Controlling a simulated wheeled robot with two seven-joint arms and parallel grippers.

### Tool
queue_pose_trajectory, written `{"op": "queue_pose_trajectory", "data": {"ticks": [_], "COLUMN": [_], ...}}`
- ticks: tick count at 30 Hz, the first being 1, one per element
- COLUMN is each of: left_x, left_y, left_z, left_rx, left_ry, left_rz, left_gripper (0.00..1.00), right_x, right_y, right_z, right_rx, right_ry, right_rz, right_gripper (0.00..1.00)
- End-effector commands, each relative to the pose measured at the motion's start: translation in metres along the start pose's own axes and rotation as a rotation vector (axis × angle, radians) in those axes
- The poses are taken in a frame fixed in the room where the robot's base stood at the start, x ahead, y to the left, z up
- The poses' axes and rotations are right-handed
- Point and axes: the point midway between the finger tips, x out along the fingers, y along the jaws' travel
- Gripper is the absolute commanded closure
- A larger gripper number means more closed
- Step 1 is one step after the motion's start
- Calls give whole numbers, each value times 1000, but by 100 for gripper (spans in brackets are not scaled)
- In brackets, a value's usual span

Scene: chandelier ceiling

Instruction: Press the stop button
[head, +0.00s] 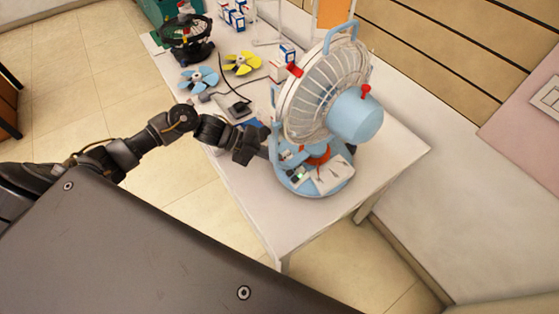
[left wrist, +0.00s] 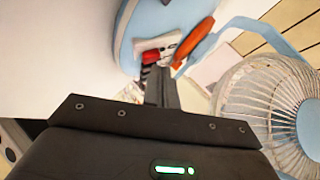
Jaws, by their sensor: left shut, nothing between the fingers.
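A light blue desk fan (head: 325,95) with a white cage stands on the white table. Its round blue base (head: 312,188) carries small controls (head: 297,174) on its near-left side. I cannot tell which of them is the stop button. My left gripper (head: 266,152) is shut and empty, at the left edge of the fan base. In the left wrist view, the gripper fingers (left wrist: 157,85) point toward a small red part (left wrist: 151,57) and dark parts on the base (left wrist: 130,30). Contact cannot be told. My right gripper is in neither view.
The white table (head: 385,160) also holds a blue propeller (head: 198,79), a yellow propeller (head: 242,63), a small black fan (head: 187,38) and several small boxes. A wooden slatted wall (head: 470,60) stands behind. The table's front right corner is clear.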

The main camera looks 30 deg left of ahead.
Motion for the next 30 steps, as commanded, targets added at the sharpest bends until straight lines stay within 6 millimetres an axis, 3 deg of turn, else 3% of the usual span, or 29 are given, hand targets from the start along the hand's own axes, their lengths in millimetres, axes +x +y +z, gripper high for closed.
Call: {"op": "queue_pose_trajectory", "data": {"ticks": [30], "left_x": [6], "left_y": [4], "left_z": [4], "left_rx": [0], "left_ry": [0], "left_rz": [0], "left_gripper": [100], "right_x": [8], "right_y": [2], "right_z": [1], "right_rx": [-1], "right_ry": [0], "right_rz": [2], "right_gripper": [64]}}
